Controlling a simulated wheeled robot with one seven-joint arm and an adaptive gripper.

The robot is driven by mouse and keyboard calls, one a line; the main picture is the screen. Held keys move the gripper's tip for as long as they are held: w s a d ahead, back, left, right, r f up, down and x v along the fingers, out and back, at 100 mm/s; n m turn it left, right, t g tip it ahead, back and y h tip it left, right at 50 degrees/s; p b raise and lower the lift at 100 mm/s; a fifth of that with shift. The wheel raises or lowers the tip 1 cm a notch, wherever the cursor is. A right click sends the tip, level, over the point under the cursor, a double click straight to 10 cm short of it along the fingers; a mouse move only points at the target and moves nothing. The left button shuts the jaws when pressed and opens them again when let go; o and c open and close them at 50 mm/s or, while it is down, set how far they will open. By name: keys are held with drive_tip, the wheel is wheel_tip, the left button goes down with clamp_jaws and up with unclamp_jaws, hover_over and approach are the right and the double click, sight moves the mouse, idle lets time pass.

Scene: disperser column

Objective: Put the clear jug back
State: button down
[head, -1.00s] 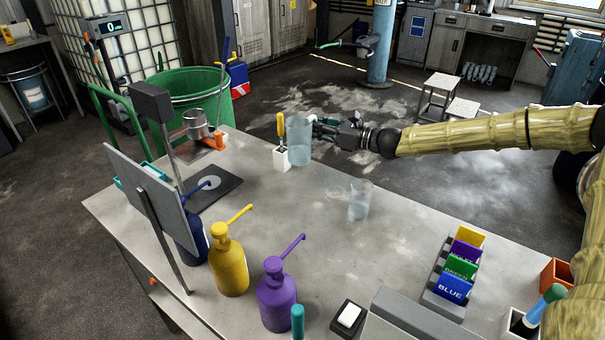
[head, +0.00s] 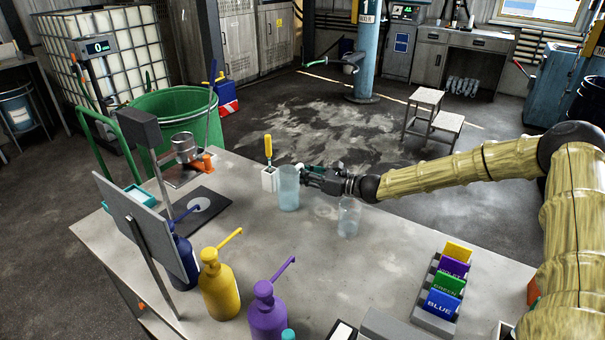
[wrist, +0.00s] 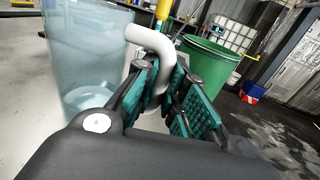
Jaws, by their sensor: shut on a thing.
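The clear jug (head: 288,188) is upright over the bench, beside the white holder with the yellow-handled tool. My gripper (head: 308,172) comes in from the right and is shut on the jug's pale curved handle. In the wrist view the handle sits between the green pads of my gripper (wrist: 163,85), and the clear jug body (wrist: 85,55) stands at the left. I cannot tell whether the jug's base touches the bench top. A second clear vessel (head: 348,218) stands on the bench just right of the jug, its top partly hidden by my gripper.
The white holder (head: 269,180) stands close left of the jug. A dark plate (head: 197,212) with a pale disc, and yellow (head: 220,285) and purple (head: 267,312) pump bottles, are further left and front. A colour card rack (head: 440,300) is at right. The middle bench is clear.

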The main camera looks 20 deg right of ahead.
drive_tip(key=shift+f, duration=0.2)
drive_tip(key=c, duration=1.5)
unclamp_jaws()
drive_tip(key=shift+r, duration=0.1)
drive_tip(key=shift+r, duration=0.2)
drive_tip(key=b+v, duration=0.1)
drive_tip(key=v, duration=1.1)
drive_tip(key=shift+f, duration=0.1)
